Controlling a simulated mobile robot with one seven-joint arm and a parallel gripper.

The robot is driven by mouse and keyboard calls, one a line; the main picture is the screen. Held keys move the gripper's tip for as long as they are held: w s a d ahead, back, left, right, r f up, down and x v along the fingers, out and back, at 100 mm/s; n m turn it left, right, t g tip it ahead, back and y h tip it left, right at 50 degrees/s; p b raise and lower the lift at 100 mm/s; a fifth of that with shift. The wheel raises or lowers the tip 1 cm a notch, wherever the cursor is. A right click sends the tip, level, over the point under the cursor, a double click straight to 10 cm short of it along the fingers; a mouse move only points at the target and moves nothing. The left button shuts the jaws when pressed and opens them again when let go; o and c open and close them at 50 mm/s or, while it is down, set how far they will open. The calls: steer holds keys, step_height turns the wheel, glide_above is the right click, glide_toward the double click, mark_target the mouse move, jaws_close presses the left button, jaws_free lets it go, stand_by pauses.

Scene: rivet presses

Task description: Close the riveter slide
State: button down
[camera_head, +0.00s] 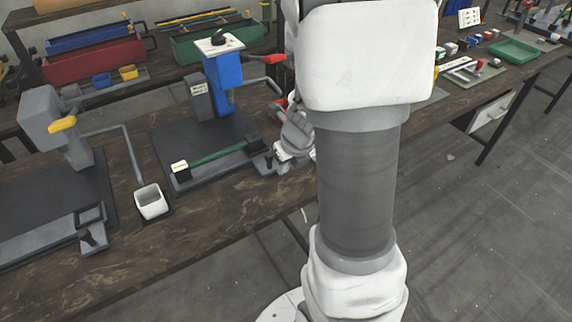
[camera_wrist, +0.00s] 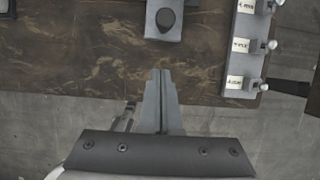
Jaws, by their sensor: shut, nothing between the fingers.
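The blue riveter (camera_head: 228,72) stands on a dark base plate (camera_head: 205,140) on the bench. In the head view my gripper is beside the slide's right end, partly hidden by my arm.
A grey riveter (camera_head: 50,125) with a yellow part stands at left. A white cup (camera_head: 151,201) sits between the machines. A labelled rack with pins (camera_wrist: 243,48) is right of my fingers. Toolboxes (camera_head: 95,60) stand behind. The bench's front edge runs below my fingers.

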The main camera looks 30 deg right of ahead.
mark_target(271, 161)
steer(key=shift+w+f, duration=0.25)
steer(key=shift+w, duration=0.85)
steer(key=shift+w+f, duration=0.25)
steer(key=shift+w, duration=0.85)
steer(key=shift+w+a+r+p, duration=0.1)
steer(key=shift+w+p, duration=0.45)
steer(key=shift+p, duration=0.05)
steer(key=w+p, duration=0.3)
steer(key=w, duration=0.2)
steer(key=w+p, duration=0.2)
steer(key=w, duration=0.2)
steer(key=w+p, duration=0.3)
steer(key=w, duration=0.2)
steer(key=shift+w+a+p, duration=0.25)
steer(key=shift+w+p, duration=0.05)
steer(key=shift+w, duration=0.05)
steer(key=shift+d, duration=0.1)
